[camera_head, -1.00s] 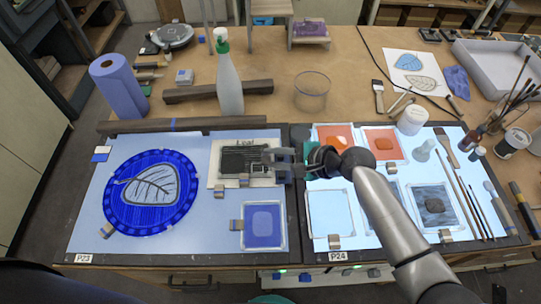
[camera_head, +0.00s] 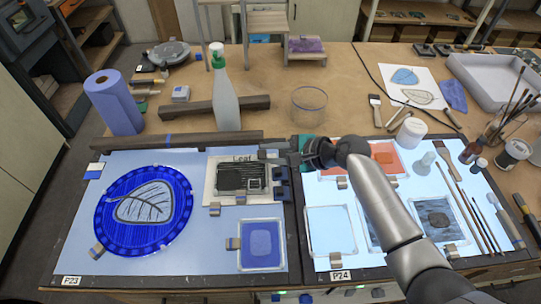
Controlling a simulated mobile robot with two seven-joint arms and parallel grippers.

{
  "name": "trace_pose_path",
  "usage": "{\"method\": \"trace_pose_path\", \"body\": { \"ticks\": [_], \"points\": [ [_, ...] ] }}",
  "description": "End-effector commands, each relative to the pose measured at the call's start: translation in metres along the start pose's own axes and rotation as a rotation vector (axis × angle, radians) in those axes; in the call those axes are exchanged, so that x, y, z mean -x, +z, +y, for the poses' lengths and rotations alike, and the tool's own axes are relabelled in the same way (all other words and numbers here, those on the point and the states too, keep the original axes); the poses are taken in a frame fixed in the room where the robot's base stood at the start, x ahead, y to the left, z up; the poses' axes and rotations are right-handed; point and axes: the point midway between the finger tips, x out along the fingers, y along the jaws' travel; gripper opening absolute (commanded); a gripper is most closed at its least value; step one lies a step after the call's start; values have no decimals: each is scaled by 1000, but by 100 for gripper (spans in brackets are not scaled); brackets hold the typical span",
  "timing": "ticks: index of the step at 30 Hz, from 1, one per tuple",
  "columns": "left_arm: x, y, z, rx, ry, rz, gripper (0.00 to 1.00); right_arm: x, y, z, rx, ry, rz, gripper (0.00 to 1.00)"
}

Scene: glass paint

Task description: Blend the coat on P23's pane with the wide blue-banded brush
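P23's pane is a round deep-blue pane (camera_head: 115,232) with a pale, dark-veined leaf (camera_head: 147,204) on it, on the left light panel (camera_head: 205,262) labelled P23 (camera_head: 71,281). The blue coat looks streaked around the leaf. My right gripper (camera_head: 272,168) is at the right edge of the card marked Leaf (camera_head: 212,190), well right of the pane. Its fingers are small and overlap the card's dark area, so its opening and any hold are unclear. A wide flat brush (camera_head: 375,108) lies behind the panels; I cannot make out a blue band. My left gripper is out of view.
A blue square sample (camera_head: 261,243) lies below the card. A spray bottle (camera_head: 224,95), wooden bars (camera_head: 180,142) and a blue paper roll (camera_head: 114,105) stand behind P23. My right arm crosses panel P24, which holds several glass samples and brushes.

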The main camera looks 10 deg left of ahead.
Motion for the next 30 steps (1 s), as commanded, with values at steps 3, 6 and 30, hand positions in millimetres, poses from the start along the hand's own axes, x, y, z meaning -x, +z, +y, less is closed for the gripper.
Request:
{"method": "trace_pose_path", "body": {
  "ticks": [3,6,30],
  "points": [
    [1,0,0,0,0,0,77,0,0,0,0,-1,0,0],
    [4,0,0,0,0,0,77,1,1,-1,-2,-1,0,0],
    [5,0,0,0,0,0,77,-3,-3,4,0,-2,0,0]
  ]
}}
